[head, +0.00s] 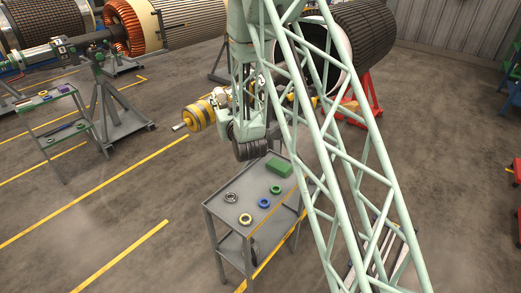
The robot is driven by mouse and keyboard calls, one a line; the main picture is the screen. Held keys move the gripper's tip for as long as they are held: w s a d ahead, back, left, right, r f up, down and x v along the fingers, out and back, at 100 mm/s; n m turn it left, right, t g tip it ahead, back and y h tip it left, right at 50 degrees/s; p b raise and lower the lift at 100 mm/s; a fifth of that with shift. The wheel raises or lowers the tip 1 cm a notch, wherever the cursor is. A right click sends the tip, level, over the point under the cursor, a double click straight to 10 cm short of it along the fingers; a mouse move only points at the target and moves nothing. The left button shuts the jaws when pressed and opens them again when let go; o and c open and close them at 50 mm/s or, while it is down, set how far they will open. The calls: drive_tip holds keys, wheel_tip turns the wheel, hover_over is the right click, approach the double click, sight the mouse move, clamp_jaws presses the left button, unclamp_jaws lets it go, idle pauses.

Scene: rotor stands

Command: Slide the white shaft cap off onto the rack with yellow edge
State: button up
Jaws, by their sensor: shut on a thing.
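The white shaft cap (221,92) shows small on the shaft line, left of my pale green arm and just behind the yellow-and-grey striped shaft end (197,115). My gripper (229,100) is at the cap, mostly covered by my own wrist, and is shut on it. The fingertips are too small and hidden to make out. The grey rack with a yellow edge (222,219) stands below and in front of the wrist. Its edge strip runs along the right side of the top.
Several rings and a green block (279,167) lie on the rack's top, with bare room between them. A big dark rotor (372,38) is behind my arm, on a red stand (368,97). Another grey rack (52,107) and a rotor stand (112,105) are at left.

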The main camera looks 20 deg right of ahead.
sight(221, 92)
drive_tip(key=shift+r, duration=0.2)
drive_tip(key=shift+r+p, duration=1.6)
drive_tip(key=shift+p, duration=0.2)
drive_tip(key=shift+g, duration=0.3)
